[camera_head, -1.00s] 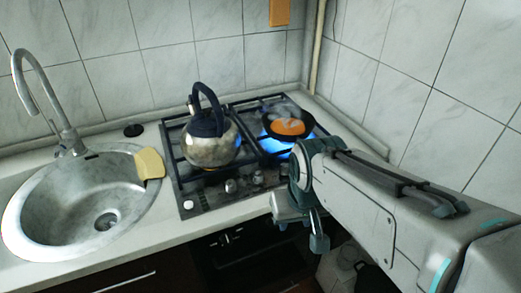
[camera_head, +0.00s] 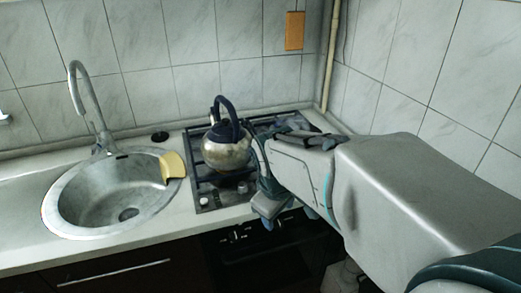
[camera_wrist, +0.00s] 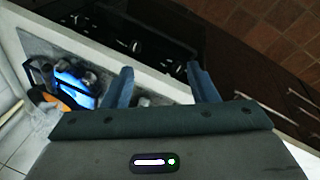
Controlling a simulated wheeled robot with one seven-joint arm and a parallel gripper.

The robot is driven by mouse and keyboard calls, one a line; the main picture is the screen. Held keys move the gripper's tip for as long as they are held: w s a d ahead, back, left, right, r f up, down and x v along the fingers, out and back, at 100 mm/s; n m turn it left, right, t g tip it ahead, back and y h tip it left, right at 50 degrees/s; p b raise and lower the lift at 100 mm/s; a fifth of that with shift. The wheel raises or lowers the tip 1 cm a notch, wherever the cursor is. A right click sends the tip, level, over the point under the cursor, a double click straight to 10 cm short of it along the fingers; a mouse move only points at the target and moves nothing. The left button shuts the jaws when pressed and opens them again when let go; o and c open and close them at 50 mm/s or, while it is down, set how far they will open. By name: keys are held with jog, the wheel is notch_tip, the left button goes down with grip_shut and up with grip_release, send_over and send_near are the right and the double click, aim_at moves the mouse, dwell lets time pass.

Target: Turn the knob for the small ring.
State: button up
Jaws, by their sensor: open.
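The hob (camera_head: 205,182) is set in the counter, with a row of knobs along its front. A pale knob (camera_head: 204,201) is at the front left and a darker knob (camera_head: 243,187) is further right. I cannot tell which knob belongs to the small ring. My gripper (camera_head: 268,207) is at the hob's front right edge, partly hidden by my arm. In the wrist view its two fingers (camera_wrist: 161,86) are apart, with nothing held between them. My arm hides the right side of the hob in the head view.
The oven front (camera_head: 265,250) with knobs is below the counter.

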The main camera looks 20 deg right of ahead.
jog(key=w+d+f+n+p, duration=0.1)
jog(key=w+d+n+p, duration=0.1)
jog(key=w+d+n, duration=0.4)
jog(key=w+d+n+h+p, duration=0.1)
jog(key=w+d+n, duration=0.1)
jog(key=w+n, duration=0.7)
jog(key=w+d+f+n+p, duration=0.1)
jog(key=w+d+n+p, duration=0.1)
jog(key=w+d+n, duration=0.35)
jog(key=shift+n, duration=0.35)
jog(key=w+f, duration=0.2)
jog(key=f, duration=0.2)
jog(key=w+d+f, duration=0.1)
jog(key=w+f, duration=0.1)
jog(key=f, duration=0.1)
jog(key=w+d+f, duration=0.1)
jog(key=w+f, duration=0.1)
jog(key=f, duration=0.2)
jog(key=shift+w+f, duration=0.15)
jog(key=shift+f, duration=0.15)
jog(key=shift+t+h, duration=0.3)
jog(key=c, duration=1)
